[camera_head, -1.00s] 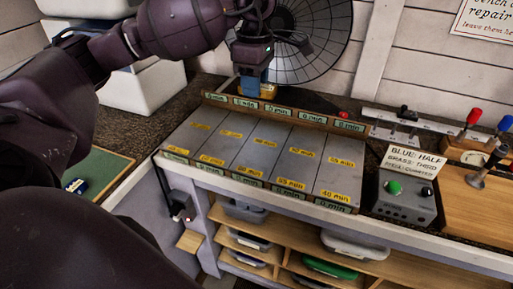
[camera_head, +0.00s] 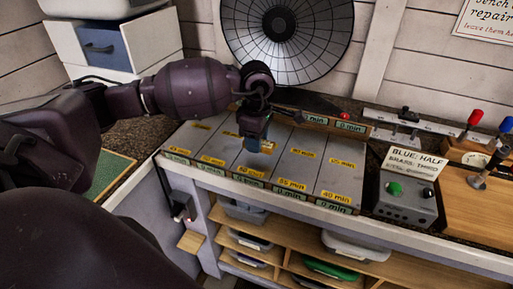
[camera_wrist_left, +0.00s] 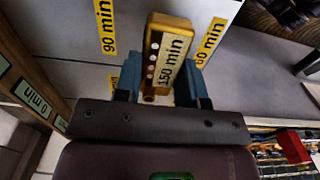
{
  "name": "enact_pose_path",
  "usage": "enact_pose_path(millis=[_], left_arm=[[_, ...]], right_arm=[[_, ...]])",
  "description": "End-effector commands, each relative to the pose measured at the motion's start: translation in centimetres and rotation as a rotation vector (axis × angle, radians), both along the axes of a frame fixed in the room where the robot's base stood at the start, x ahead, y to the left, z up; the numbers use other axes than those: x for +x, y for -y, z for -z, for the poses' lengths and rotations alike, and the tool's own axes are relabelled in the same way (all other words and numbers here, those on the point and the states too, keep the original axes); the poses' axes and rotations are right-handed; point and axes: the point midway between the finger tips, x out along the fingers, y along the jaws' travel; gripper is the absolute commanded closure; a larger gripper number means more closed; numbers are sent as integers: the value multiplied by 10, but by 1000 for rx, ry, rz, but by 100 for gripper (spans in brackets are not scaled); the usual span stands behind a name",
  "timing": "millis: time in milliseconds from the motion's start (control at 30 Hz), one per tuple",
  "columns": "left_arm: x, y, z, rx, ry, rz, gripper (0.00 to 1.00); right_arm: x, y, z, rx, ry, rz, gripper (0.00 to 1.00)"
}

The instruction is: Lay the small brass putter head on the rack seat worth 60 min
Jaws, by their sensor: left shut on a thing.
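The brass putter head (camera_wrist_left: 153,48) is a small yellow block with a row of pale dots and a label reading 150 min. My left gripper (camera_wrist_left: 160,92) is shut on its near end, a blue finger on each side. In the head view, my left gripper (camera_head: 254,142) is over the middle of the grey rack (camera_head: 225,155) and mostly hides the putter head. Whether it touches the rack is unclear. In the wrist view, a 90 min label (camera_wrist_left: 104,25) lies left of it and a partly cut 60 min label (camera_wrist_left: 210,42) right. My right gripper is not in view.
Rails with green 0 min tags edge the rack, the back rail (camera_head: 340,126) raised. A grey control box (camera_head: 403,198) stands right of the rack, with a sign (camera_head: 415,163) behind it. A round mesh dish (camera_head: 285,40) stands behind. Other seats look empty.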

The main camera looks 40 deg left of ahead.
Motion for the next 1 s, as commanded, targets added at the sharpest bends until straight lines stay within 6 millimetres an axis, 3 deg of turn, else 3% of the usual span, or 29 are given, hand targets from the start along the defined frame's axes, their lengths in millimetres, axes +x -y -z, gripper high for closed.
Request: enact_pose_path(millis=[200,600,633,700,800,1000], left_arm=[[0,0,29,0,-2,-1,96],[0,0,34,1,-1,-1,96],[0,0,34,1,-2,-1,60],[0,0,33,1,-1,-1,49],[0,0,33,1,-1,-1,38],[0,0,33,1,-1,-1,38]], right_arm=[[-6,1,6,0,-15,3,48],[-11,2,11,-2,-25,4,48],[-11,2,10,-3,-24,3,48],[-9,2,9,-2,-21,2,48],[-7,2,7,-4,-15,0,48],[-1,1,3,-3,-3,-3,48]])
